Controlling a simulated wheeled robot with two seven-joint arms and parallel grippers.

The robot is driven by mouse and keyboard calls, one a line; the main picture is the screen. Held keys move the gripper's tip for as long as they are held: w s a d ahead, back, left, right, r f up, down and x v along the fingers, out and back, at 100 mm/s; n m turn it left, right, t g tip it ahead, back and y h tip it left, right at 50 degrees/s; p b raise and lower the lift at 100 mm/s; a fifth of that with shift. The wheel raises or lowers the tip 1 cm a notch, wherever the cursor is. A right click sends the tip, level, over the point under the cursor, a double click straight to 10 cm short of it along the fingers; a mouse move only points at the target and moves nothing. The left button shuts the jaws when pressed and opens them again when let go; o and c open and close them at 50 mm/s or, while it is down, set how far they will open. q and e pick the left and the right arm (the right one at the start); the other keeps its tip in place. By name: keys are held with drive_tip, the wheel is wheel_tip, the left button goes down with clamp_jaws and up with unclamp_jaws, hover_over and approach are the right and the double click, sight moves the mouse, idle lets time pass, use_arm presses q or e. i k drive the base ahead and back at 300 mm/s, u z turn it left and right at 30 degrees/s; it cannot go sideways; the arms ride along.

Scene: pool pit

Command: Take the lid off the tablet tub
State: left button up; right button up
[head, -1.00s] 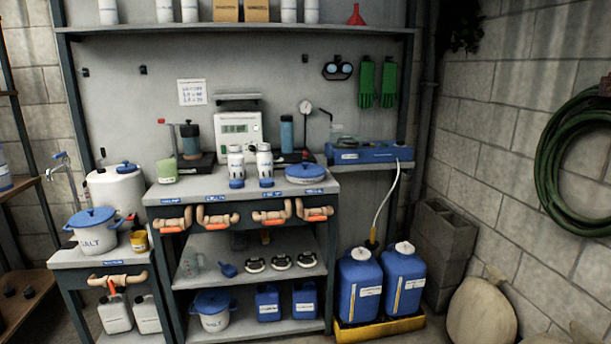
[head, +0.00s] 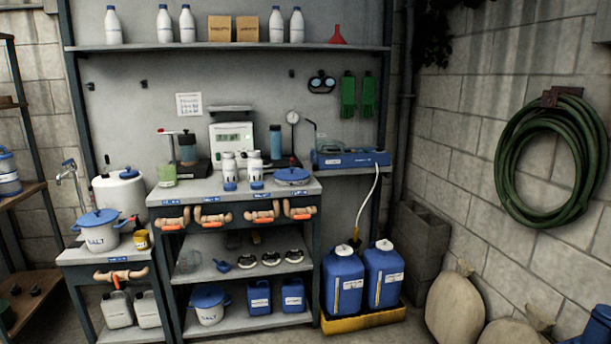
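No tub is legibly marked as the tablet tub from here. A white tub with a blue lid (head: 8,172) stands on the left wooden shelf, partly cut off by the picture edge. A large white round container with a small blue cap (head: 121,190) stands behind the low side bench. A white tub marked SALT with a blue lid (head: 101,231) stands on that bench, and another salt tub (head: 210,305) sits on the bottom shelf. A flat round item with a blue top (head: 292,176) lies at the worktop's right. Neither of my grippers is in view.
The main bench (head: 240,189) holds bottles and test gear. Blue drums (head: 343,281) stand in a yellow tray (head: 362,319) at its right. Sacks (head: 454,309) and a blue object (head: 598,327) are on the lower right. A green hose (head: 550,160) hangs on the wall.

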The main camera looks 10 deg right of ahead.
sight(291, 174)
drive_tip(key=i, duration=2.15)
drive_tip(key=z, duration=1.5)
drive_tip(key=i, duration=1.05)
drive_tip(key=u, duration=2.5)
